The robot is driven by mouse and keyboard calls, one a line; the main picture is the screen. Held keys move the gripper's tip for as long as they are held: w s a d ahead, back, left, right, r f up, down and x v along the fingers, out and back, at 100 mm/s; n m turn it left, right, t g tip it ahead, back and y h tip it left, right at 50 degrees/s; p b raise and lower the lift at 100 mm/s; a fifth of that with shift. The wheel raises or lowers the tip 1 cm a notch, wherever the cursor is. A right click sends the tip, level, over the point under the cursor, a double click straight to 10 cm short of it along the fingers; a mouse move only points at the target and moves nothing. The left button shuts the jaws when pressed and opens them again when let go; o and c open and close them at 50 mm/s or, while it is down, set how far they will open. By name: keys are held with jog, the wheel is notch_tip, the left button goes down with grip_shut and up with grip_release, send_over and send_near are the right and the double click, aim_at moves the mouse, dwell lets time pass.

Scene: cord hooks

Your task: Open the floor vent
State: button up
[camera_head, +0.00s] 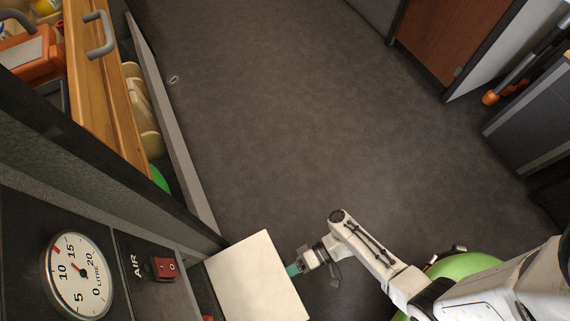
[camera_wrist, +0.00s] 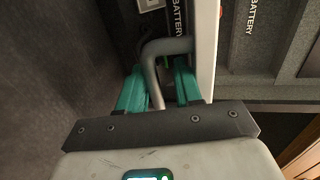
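I cannot pick out a floor vent in either view. A cream flat panel (camera_head: 258,280) stands out from the grey cabinet at the bottom of the head view. In the wrist view its pale edge (camera_wrist: 205,50) runs beside a grey bent handle (camera_wrist: 152,70). My gripper (camera_head: 296,269) is at the panel's right side in the head view. In the wrist view its teal fingers (camera_wrist: 160,80) are apart, with the handle between them, closer to the left finger. I cannot tell whether the handle touches that finger.
A small pale ring (camera_head: 173,79) lies on the bare dark floor near the left cabinet. A wooden-fronted drawer (camera_head: 100,80) juts out at upper left. A gauge (camera_head: 77,274) and red switch (camera_head: 164,268) are at lower left. The middle floor is clear.

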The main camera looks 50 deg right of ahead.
jog(key=p+v, duration=0.2)
jog(key=v, duration=0.9)
dwell(0.5)
jog(key=w+d+r+n+g+h+p, duration=0.1)
jog(key=w+d+r+g+h, duration=0.15)
jog(key=r+h, duration=0.35)
jog(key=w+d+r+n+g+h, duration=0.15)
jog(key=d+r+h, duration=0.25)
jog(key=r, duration=0.4)
jog(key=w+d+r+n+g+h+p, duration=0.1)
jog(key=w+d+r+h, duration=0.1)
jog(key=d+r+h, duration=0.45)
notch_tip(320, 180, up, 40)
jog(key=a+y+p, duration=0.1)
jog(key=a+p, duration=0.1)
jog(key=p, duration=3.6)
jog(key=shift+a+t+y, duration=0.3)
jog(key=shift+y, duration=0.05)
